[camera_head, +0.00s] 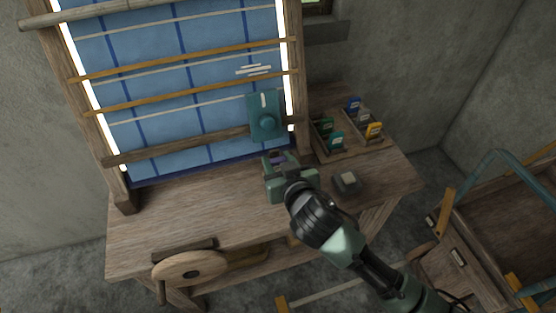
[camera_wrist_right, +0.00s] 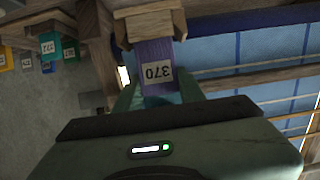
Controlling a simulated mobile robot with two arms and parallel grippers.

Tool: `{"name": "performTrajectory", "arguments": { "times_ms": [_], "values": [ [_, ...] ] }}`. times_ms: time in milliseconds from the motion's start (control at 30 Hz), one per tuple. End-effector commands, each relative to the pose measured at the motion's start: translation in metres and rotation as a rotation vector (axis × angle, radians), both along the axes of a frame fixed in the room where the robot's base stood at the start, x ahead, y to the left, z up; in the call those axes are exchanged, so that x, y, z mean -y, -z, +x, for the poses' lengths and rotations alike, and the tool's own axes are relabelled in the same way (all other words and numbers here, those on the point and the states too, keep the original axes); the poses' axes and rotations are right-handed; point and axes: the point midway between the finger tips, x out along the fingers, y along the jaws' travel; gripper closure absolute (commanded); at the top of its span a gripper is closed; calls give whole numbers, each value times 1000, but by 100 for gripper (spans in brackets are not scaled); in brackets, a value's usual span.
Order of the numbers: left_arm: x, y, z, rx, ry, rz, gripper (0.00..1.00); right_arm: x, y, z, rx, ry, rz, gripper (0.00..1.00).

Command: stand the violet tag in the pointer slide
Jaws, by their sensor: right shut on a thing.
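The violet tag (camera_wrist_right: 158,52) carries a white label reading 370, upside down in the right wrist view. My right gripper (camera_head: 279,162) is shut on it, in front of the loom's lower right side. In the head view only a small bit of the tag (camera_head: 277,157) shows between the fingers. In the wrist view the tag's far end meets a wooden block with side pieces (camera_wrist_right: 150,24); I cannot tell whether this is the pointer slide or how deep the tag sits. My left gripper is not in view.
A wooden rack (camera_head: 350,143) of coloured tags stands right on the bench (camera_head: 222,213). A small dark block (camera_head: 347,181) lies in front of the rack.

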Motion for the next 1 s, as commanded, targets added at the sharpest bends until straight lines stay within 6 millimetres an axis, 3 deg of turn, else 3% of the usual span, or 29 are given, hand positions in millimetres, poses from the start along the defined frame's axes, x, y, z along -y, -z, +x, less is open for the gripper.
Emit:
{"name": "performTrajectory", "arguments": {
  "times_ms": [33, 67, 133, 533, 1000],
  "values": [
    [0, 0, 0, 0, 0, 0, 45, 0, 0, 0, 0, 0, 0, 99],
    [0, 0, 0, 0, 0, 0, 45, 0, 0, 0, 0, 0, 0, 55],
    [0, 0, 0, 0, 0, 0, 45, 0, 0, 0, 0, 0, 0, 36],
    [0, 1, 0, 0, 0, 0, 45, 1, -1, -5, -1, -1, 2, 36],
    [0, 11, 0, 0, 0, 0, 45, 21, -27, -65, -2, 0, 2, 36]
  ]
}}
